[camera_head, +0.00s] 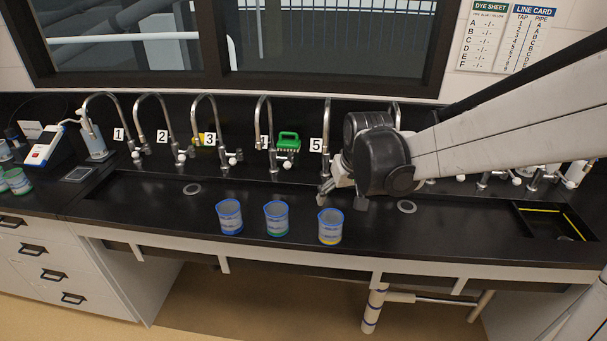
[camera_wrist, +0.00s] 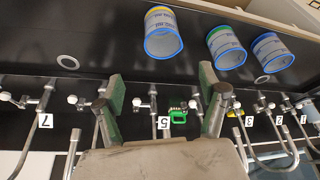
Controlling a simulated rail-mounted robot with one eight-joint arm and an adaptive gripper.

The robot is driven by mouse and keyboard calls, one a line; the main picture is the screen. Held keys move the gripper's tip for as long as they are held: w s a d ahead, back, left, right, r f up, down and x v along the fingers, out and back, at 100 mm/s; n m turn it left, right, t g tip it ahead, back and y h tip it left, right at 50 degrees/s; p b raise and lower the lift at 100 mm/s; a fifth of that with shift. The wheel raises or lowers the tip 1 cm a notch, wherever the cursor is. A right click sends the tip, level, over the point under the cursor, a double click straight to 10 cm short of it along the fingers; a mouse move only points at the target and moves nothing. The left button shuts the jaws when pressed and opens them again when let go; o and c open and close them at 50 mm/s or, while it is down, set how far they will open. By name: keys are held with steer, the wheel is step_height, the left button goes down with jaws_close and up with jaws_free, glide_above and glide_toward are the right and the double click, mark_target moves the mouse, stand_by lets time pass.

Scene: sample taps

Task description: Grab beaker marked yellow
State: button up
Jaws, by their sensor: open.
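The beaker marked yellow (camera_head: 330,227) has a blue rim, a printed label and a yellow band at its base. It stands upright at the front edge of the black counter, rightmost of three beakers. In the wrist view the yellow-banded beaker (camera_wrist: 163,34) is at the top middle, beyond my fingertips. My gripper (camera_head: 343,198) is open and empty, above and behind this beaker and apart from it. In the wrist view the gripper's two green-padded fingers (camera_wrist: 162,85) are spread wide with nothing between them but counter and taps behind.
A green-banded beaker (camera_head: 277,219) and a blue-banded beaker (camera_head: 230,217) stand to the left. A dark sunken basin (camera_head: 552,222) is at the right. The front counter right of the beakers is clear.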

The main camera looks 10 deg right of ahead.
glide_toward(331, 220)
steer(key=f, duration=0.1)
steer(key=shift+w+a+f, duration=0.15)
steer(key=shift+a+f, duration=0.05)
steer(key=shift+f, duration=0.5)
steer(key=shift+w+a+f, duration=0.15)
steer(key=shift+f, duration=0.55)
steer(key=shift+w+a+f, duration=0.15)
steer(key=shift+a+f, duration=0.05)
steer(key=shift+f, duration=0.5)
steer(key=shift+x, duration=0.8)
steer(key=c, duration=1.1)
